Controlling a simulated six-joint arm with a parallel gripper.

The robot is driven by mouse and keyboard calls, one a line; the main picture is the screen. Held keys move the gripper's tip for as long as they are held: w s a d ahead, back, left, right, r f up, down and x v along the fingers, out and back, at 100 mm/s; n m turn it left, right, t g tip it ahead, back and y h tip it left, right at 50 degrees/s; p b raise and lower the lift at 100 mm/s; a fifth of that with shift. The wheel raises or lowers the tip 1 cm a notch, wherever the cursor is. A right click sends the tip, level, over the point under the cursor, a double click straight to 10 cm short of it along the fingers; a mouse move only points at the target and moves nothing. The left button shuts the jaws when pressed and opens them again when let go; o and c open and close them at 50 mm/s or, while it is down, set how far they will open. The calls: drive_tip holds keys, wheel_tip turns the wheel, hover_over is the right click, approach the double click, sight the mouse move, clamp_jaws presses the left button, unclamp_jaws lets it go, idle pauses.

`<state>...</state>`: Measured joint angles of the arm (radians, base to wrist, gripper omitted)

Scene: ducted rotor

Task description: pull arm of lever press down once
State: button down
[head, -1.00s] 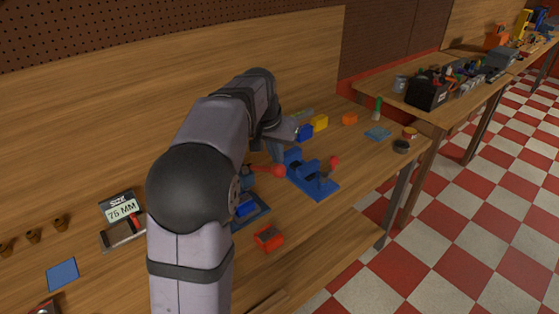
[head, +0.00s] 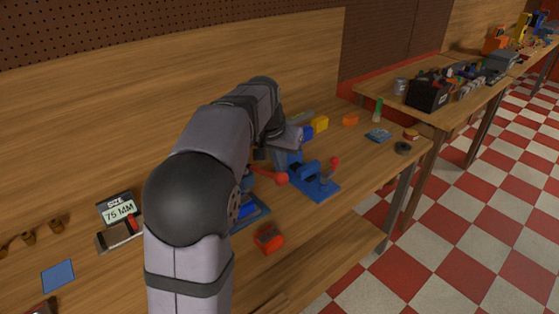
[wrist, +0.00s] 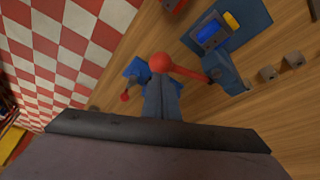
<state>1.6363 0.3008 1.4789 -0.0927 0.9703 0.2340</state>
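The lever press shows in the wrist view as a blue-grey body (wrist: 228,72) with a red arm ending in a red ball (wrist: 161,62). In the head view the ball (head: 282,178) sits low and the arm slopes down toward it; my arm hides most of the press body. My gripper (wrist: 161,82) points down with its fingers together, tips at the ball. In the head view the fingers (head: 280,157) are just above the ball. They appear to touch it from above, not grasp it.
A blue fixture with a red-knobbed lever (head: 335,161) stands close on the right. A red box (head: 268,239) lies in front. Yellow (head: 320,124) and orange (head: 350,119) blocks are behind. The bench's right end has some free room.

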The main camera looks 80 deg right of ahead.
sight(282, 177)
drive_tip(key=shift+s+a+f+b, duration=0.1)
drive_tip(key=shift+f+b, duration=0.2)
drive_tip(key=shift+f, duration=0.15)
drive_tip(key=shift+s+a+f+b, duration=0.1)
drive_tip(key=shift+f+b, duration=0.15)
drive_tip(key=shift+f, duration=0.25)
drive_tip(key=shift+s+a+f+b, duration=0.15)
drive_tip(key=shift+f+b, duration=0.7)
drive_tip(key=shift+f, duration=0.25)
drive_tip(key=shift+f+b, duration=0.8)
drive_tip(key=shift+f, duration=0.3)
